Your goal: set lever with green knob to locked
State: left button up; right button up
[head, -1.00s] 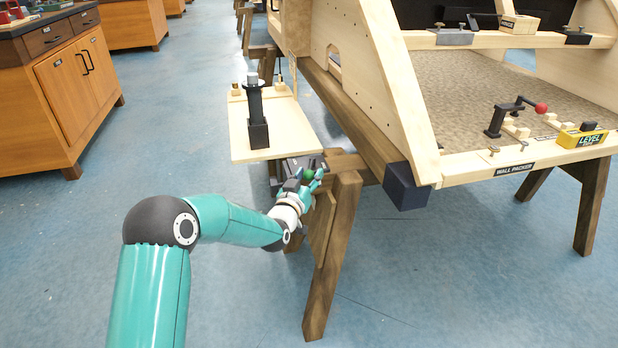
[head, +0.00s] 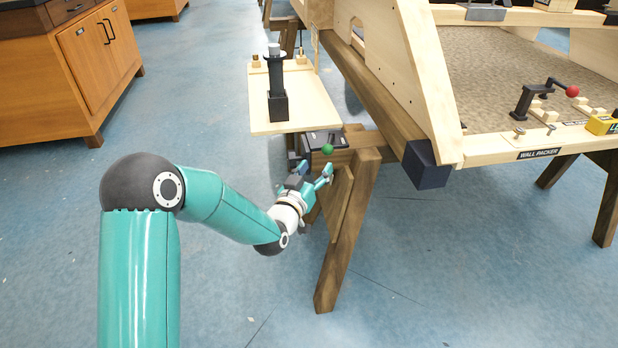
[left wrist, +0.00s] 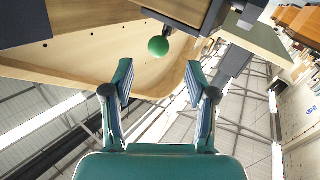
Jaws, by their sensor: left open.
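The lever's green knob (head: 328,149) shows in the head view at the near end of the sawhorse, by a dark bracket (head: 318,139). The green knob (left wrist: 158,46) also shows in the left wrist view, above and between the fingertips, on a short dark rod. My left gripper (head: 315,173) is open and empty just below and in front of the knob, apart from it. In the left wrist view its two fingers (left wrist: 158,80) stand spread on either side. The lever's arm is mostly hidden in the head view. My right gripper is not in view.
A pale board (head: 300,100) with a black post (head: 277,90) lies behind the lever. The wooden sawhorse leg (head: 345,235) stands right beside my gripper. A dark block (head: 427,165) caps the frame corner. A red-knobbed lever (head: 572,91) stands right. The floor at left is free.

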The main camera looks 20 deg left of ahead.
pick_arm(q)
jog(key=shift+s, duration=1.65)
jog(key=shift+c, duration=0.2)
